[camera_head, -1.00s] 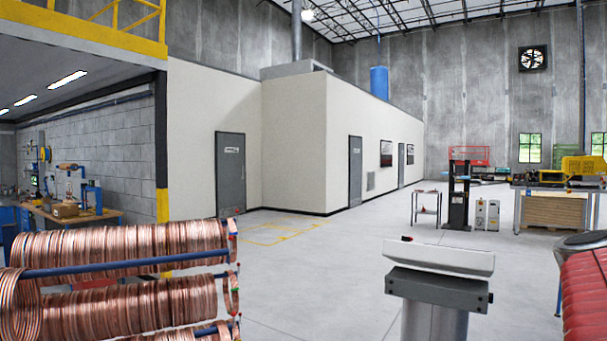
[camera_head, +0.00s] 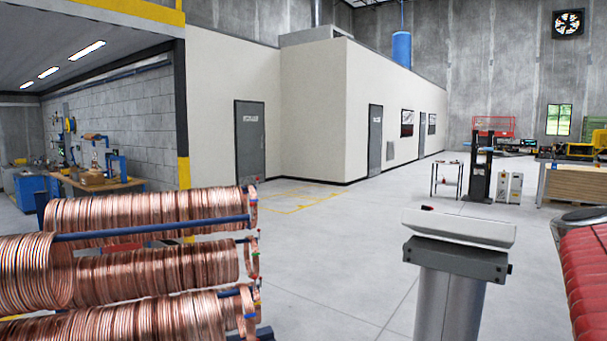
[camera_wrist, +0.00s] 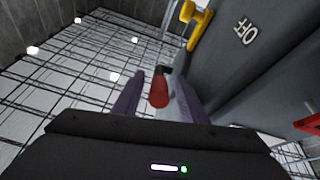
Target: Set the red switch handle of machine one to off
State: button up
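In the wrist view, a red handle (camera_wrist: 159,91) on a dark stem points toward my camera. My gripper (camera_wrist: 157,85) has its two purple-grey fingers apart, one on each side of the handle. A narrow gap shows beside the handle, and I see no clear contact. To the right is a dark grey machine housing (camera_wrist: 235,75) with a white OFF label (camera_wrist: 245,31) near its top. No machine number is readable. My gripper and the red handle cannot be made out in the head view.
In the wrist view, a yellow part (camera_wrist: 196,22) sits above the handle, and a red part (camera_wrist: 308,124) is at the right edge. In the head view, copper tube coils (camera_head: 140,275) fill the lower left, and a grey post (camera_head: 450,300) stands right of centre. Open floor lies between.

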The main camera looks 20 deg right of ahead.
jog(key=v, duration=1)
jog(key=shift+w+f, duration=0.2)
jog(key=shift+a, duration=0.1)
jog(key=shift+c, duration=0.3)
jog(key=shift+w, duration=0.1)
jog(key=shift+c, duration=0.7)
jog(key=shift+w, duration=0.3)
jog(key=shift+c, duration=0.8)
jog(key=shift+t, duration=0.6)
jog(key=w+r, duration=0.1)
jog(key=w, duration=0.1)
jog(key=w+r, duration=0.1)
jog(key=w, duration=0.1)
jog(key=w+r, duration=0.1)
jog(key=r, duration=0.1)
jog(key=shift+w, duration=0.4)
grip_shut()
jog(key=r, duration=0.1)
jog(key=a+r+y, duration=0.1)
jog(key=r+y, duration=0.1)
jog(key=r, duration=0.1)
jog(key=shift+s+a+r+m, duration=0.1)
jog(key=shift+s+a+m, duration=0.05)
jog(key=shift+a+m, duration=0.2)
